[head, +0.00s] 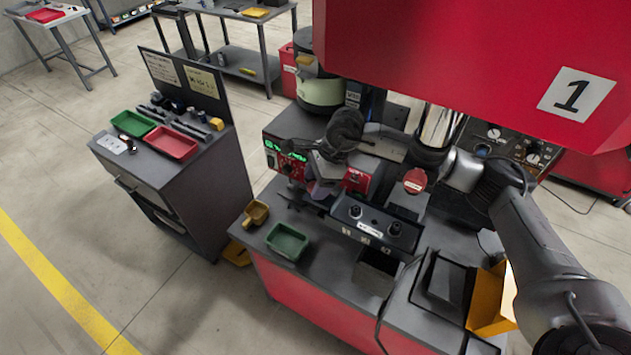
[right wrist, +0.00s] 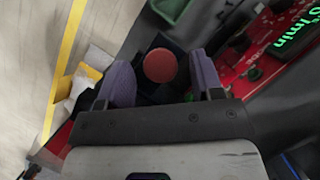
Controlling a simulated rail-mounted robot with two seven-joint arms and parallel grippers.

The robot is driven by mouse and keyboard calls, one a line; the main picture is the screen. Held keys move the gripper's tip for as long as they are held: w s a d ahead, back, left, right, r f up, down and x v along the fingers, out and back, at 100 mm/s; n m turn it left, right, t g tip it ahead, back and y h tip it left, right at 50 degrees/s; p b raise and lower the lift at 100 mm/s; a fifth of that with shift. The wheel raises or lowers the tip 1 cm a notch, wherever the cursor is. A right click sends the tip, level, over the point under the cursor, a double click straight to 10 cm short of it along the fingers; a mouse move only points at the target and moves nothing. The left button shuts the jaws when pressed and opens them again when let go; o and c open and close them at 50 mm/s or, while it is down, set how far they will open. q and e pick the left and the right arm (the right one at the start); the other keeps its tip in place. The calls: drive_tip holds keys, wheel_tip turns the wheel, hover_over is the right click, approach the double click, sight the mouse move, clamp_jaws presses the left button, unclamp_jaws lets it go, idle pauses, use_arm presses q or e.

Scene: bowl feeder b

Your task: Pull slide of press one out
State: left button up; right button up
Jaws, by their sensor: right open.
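Press one shows in the head view as a big red housing (head: 480,60) with a "1" plate, above a grey bench. My right gripper (head: 320,186) is over the left part of the bench, beside the red control box (head: 285,160) with a green display. In the right wrist view its two purple fingers (right wrist: 160,75) are open and apart. A round red knob (right wrist: 161,65) on a dark square base shows between them. I cannot tell whether the fingers are level with it or above it. The press slide cannot be clearly made out; my arm and gripper cover part of that area.
A green tray (head: 287,243) and a yellow scoop (head: 256,212) are at the bench's left end. A two-button panel (head: 375,226) stands at the front. A yellow bin (head: 492,300) is at right. A grey cabinet (head: 185,195) with trays stands left, across a floor gap.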

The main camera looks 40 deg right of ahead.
drive_tip(key=shift+f, duration=0.25)
clamp_jaws()
idle(0.5)
